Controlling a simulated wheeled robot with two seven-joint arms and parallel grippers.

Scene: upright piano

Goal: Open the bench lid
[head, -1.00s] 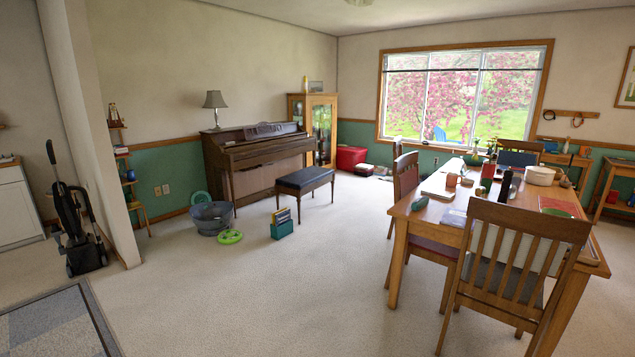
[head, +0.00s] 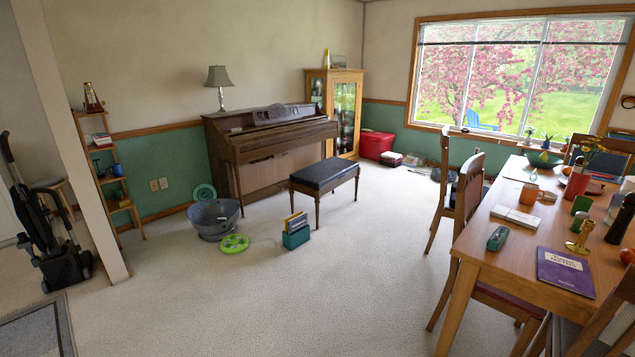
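The piano bench (head: 324,183) stands in front of the upright piano (head: 265,150), near the middle of the head view. It has a dark padded lid (head: 325,172) and dark wooden legs. The lid lies flat and shut on the bench. Neither of my grippers shows in the head view.
A grey tub (head: 214,220), a green ring toy (head: 234,244) and a teal box of books (head: 296,236) sit on the floor left of the bench. A dining table (head: 510,262) with chairs fills the right side. Open carpet (head: 280,300) lies in front.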

